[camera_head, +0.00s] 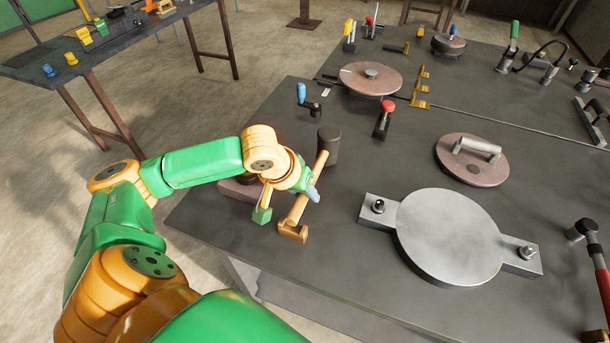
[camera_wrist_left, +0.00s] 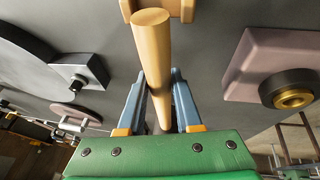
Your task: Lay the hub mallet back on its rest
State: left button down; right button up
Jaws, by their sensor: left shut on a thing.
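The hub mallet has a dark, thick head (camera_head: 329,142) and a pale wooden handle (camera_head: 299,208). My left gripper (camera_head: 310,190) is shut on the handle, between the head and the handle's free end. In the left wrist view, the handle (camera_wrist_left: 152,50) runs between the two blue fingers (camera_wrist_left: 158,95). A yellow-brown bracket (camera_head: 292,233), apparently part of the rest, stands at the handle's free end; it also shows in the left wrist view (camera_wrist_left: 183,10). I cannot tell whether the handle touches it. My right gripper is not in view.
A mauve block (camera_head: 237,190) sits partly behind my left arm. To the right lie a round steel plate with lugs (camera_head: 448,236), a mauve disc (camera_head: 465,170) and a red-handled tool (camera_head: 602,285). A red-knobbed clamp (camera_head: 384,118) and another disc (camera_head: 371,79) stand farther back.

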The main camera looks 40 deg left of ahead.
pick_arm(q)
jog(key=shift+f+b, duration=0.4)
jog(key=shift+f, duration=0.55)
jog(key=c, duration=0.5)
grip_release()
jog(key=shift+s, duration=0.1)
jog(key=p+v, duration=0.7)
jog(key=p, duration=0.1)
jog(key=shift+r, duration=0.35)
jog(key=shift+s+r+p, duration=0.15)
jog(key=shift+r+p, duration=0.05)
jog(key=shift+p, duration=0.1)
